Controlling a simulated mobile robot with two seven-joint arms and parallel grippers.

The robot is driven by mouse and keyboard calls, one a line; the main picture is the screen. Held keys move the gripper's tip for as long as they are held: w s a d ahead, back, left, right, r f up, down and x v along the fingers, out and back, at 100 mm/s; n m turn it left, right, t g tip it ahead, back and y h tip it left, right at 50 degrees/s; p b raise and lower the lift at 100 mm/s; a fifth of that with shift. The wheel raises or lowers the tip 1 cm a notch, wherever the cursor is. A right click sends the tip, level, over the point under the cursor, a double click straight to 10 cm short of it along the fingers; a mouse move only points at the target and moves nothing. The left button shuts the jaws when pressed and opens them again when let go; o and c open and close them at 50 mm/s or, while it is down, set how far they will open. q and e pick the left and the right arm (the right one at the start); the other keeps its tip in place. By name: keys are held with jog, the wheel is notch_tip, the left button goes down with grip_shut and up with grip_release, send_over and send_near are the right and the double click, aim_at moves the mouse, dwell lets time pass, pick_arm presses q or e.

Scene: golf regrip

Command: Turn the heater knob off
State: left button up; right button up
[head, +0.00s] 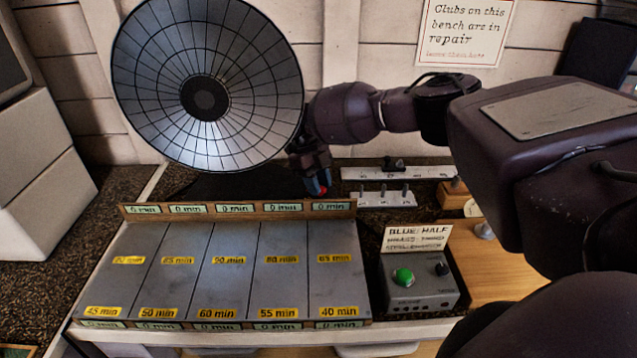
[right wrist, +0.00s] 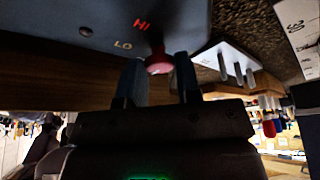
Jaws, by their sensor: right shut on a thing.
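The heater, a round silver dish (head: 205,60) with a dark hub, stands at the back left in the head view. In the right wrist view its dark base (right wrist: 60,40) carries a red HI mark, an LO mark and a third small mark I cannot read. The red heater knob (right wrist: 158,63) sticks out beside the HI mark. My right gripper (right wrist: 159,78) has a finger on either side of the knob and is shut on it. In the head view my right gripper (head: 319,184) is low at the dish's right, with a bit of red at its tips. My left gripper is out of view.
A bench rack (head: 215,245) of grey time-marked slots lies in front of the heater. A grey box (head: 420,292) with a green button and a black knob stands right of it. White peg strips (head: 385,198) lie close to my right gripper.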

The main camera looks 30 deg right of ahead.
jog(key=o, duration=0.8)
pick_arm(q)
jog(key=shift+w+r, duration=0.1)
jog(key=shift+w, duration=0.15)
pick_arm(e)
jog(key=shift+o, duration=0.5)
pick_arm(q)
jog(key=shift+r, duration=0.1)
